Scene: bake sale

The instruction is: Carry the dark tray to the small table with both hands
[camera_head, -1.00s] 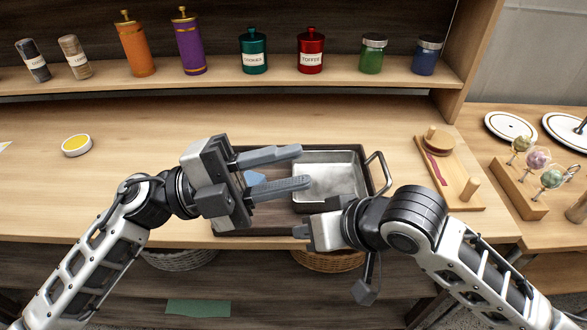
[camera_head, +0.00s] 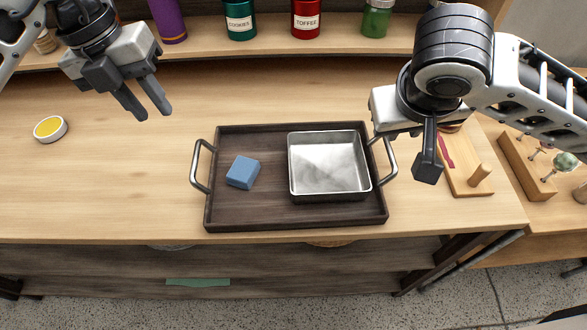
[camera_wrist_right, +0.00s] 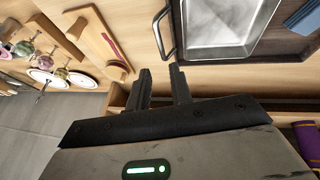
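The dark tray (camera_head: 265,212) lies flat on the wooden counter, with a metal handle at each end. It holds a silver square pan (camera_head: 330,165) on its right part and a blue block (camera_head: 242,172) on its left part. My left gripper (camera_head: 150,108) is open and empty above the counter, up and left of the tray. My right gripper (camera_wrist_right: 162,75) is open and empty in the right wrist view, apart from the tray's right handle (camera_wrist_right: 163,35). In the head view the right gripper hangs above and beside the right handle, its fingers partly hidden.
A yellow-topped tin (camera_head: 50,129) lies at the left. A wooden board (camera_head: 470,175) with a red strip is right of the tray. Canisters, such as the red one (camera_head: 306,18), stand on the back shelf.

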